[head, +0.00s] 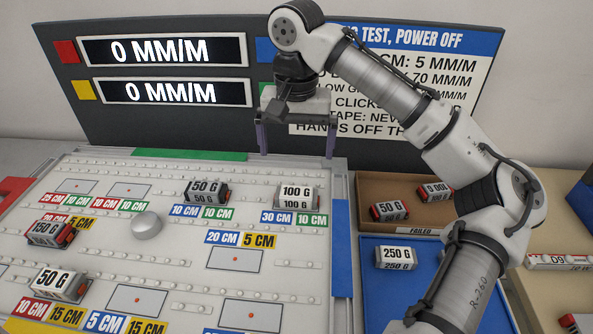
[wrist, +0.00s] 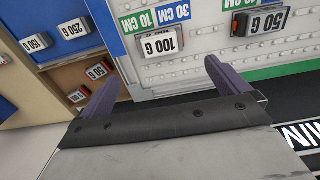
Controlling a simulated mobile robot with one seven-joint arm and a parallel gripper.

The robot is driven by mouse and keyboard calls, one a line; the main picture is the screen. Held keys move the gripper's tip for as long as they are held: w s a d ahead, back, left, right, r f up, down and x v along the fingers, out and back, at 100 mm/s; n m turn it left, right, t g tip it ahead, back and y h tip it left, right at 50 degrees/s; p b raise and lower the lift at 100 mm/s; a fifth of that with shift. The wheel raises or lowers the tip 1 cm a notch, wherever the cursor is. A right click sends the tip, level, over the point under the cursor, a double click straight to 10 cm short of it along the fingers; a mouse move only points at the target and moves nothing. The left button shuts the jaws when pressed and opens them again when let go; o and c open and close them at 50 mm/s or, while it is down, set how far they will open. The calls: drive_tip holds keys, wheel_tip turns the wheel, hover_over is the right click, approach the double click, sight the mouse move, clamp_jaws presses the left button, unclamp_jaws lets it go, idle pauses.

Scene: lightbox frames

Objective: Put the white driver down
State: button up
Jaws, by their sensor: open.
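Several white-faced blocks with gram labels are in view; none is marked as a driver, so I cannot tell which one is the white driver. My gripper (head: 297,146) is open and empty, raised behind the 100 G block (head: 297,196), which rests on the grey board (head: 180,245). In the wrist view, my gripper (wrist: 160,72) has its purple fingers apart, and the 100 G block (wrist: 162,40) lies beyond them, clear of both. A 50 G block (head: 206,191) sits to its left on the board.
More blocks stand on the board's left, including a 150 G block (head: 49,233), near a round grey knob (head: 146,224). A cardboard tray (head: 376,228) holds blocks above a blue tray (head: 384,301) with a 250 G block (head: 396,257). A dark display panel (head: 160,35) stands behind.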

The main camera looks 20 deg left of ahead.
drive_tip(key=shift+r, duration=1.7)
idle(0.4)
